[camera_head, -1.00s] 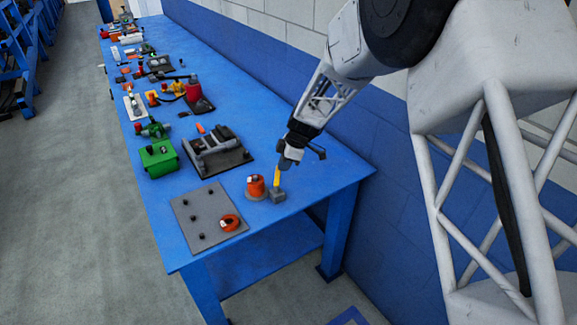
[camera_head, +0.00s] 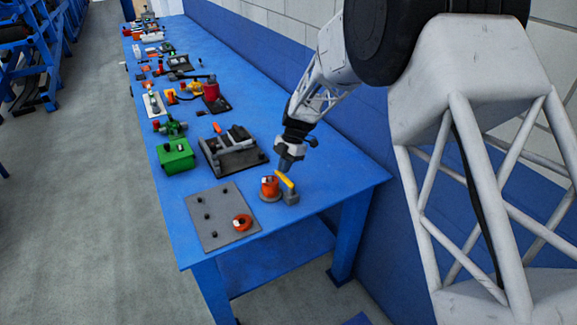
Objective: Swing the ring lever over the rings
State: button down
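The yellow ring lever (camera_head: 286,181) is hinged on a small grey block (camera_head: 291,198) near the table's front right corner. It leans to the left, with its free end by the top of the orange rings (camera_head: 269,186). The rings are stacked on a round grey base just left of the block. My gripper (camera_head: 285,167) points down right above the lever, its tip at or very close to the lever's upper end. I cannot tell whether they touch. The fingers are too small to tell if they are open or shut.
A grey plate (camera_head: 215,225) with several black pegs lies to the left, with another orange ring (camera_head: 242,222) on it. A dark fixture (camera_head: 232,155) and a green box (camera_head: 175,156) stand behind. The blue table (camera_head: 262,95) has clear room along its right side.

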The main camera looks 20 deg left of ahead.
jog(key=shift+s+a+f, duration=0.1)
jog(key=shift+s+a, duration=0.3)
dwell(0.3)
dwell(0.4)
jog(key=shift+w+d, duration=0.3)
jog(key=shift+w, duration=0.25)
jog(key=w, duration=0.1)
jog(key=w+d, duration=0.1)
jog(key=shift+w+d, duration=0.25)
jog(key=shift+w, duration=0.1)
jog(key=v, duration=1)
jog(key=shift+s+a, duration=0.1)
